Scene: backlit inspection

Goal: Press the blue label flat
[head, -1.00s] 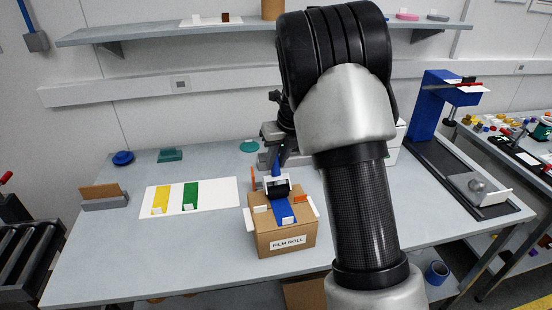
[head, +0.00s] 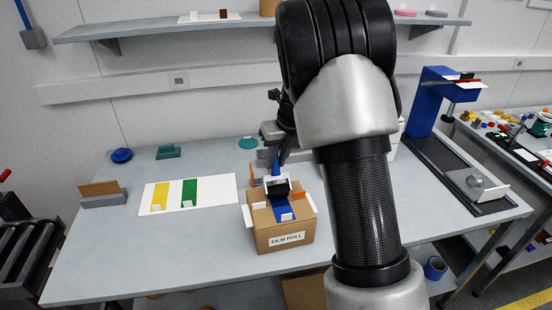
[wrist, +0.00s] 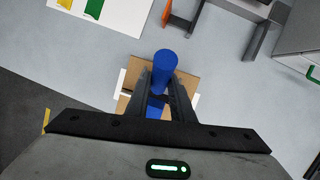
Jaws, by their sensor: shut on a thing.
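The blue label (head: 283,213) is a strip across the top of a cardboard box marked FILM ROLL (head: 276,240). Its near end shows in the head view, beside a small white tab. My gripper (head: 278,164) is shut on the blue handle (head: 276,170) of a tool with a pale frame and dark head (head: 275,185). The tool is over the far part of the label; I cannot tell whether its head touches it. In the wrist view my gripper (wrist: 160,88) grips the blue handle (wrist: 166,62) above the box (wrist: 186,84), and much of the label is hidden.
A white sheet (head: 218,190) with yellow (head: 160,196) and green (head: 189,192) strips lies left of the box. A card holder (head: 104,197) stands at far left. A blue-armed stand (head: 425,105) is on the right. The table front left is clear.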

